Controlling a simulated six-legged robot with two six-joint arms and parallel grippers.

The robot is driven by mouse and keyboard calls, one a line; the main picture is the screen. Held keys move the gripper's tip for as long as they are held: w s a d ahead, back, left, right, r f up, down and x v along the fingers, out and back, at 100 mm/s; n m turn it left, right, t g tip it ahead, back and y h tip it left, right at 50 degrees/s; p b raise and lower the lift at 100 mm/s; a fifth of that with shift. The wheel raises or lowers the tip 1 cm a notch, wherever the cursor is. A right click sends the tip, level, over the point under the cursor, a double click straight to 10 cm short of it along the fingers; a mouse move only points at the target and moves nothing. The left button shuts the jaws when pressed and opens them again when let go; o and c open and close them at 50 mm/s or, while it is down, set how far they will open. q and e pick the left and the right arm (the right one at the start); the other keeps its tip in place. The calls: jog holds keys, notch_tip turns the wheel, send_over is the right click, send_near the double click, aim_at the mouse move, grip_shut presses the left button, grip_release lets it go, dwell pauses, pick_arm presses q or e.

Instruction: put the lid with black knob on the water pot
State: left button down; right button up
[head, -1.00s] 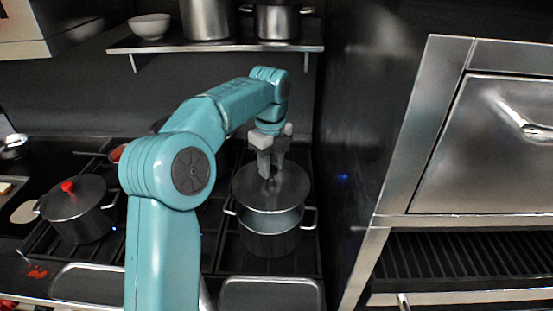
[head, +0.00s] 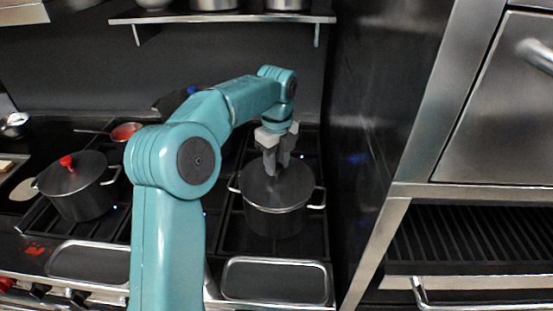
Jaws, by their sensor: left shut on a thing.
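The water pot (head: 275,222) is a dark metal pot with two side handles on the right part of the stove. The dark round lid (head: 295,190) lies level over the pot's mouth and appears to rest on its rim. My left gripper (head: 275,172) points down at the middle of the lid and is shut on its knob. The fingers hide the knob, so its colour does not show. The pot's inside is covered. My right gripper is not in view.
Another pot (head: 85,200) with a red-knobbed lid (head: 67,162) stands at the left. A small pan with red contents (head: 126,132) is behind it. A steel oven (head: 480,130) bounds the right. A tray (head: 275,280) lies in front of the water pot.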

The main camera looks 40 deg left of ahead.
pick_arm(q)
jog(key=shift+w+a+f, duration=0.25)
jog(key=shift+w, duration=0.05)
jog(key=shift+s+d+r, duration=0.2)
jog(key=shift+s, duration=0.05)
jog(key=shift+w+a+f, duration=0.15)
jog(key=shift+w+f, duration=0.05)
jog(key=shift+w, duration=0.1)
jog(key=shift+p, duration=0.3)
jog(key=shift+s, duration=0.1)
jog(key=shift+f, duration=0.1)
jog(key=shift+s, duration=0.15)
dwell(0.4)
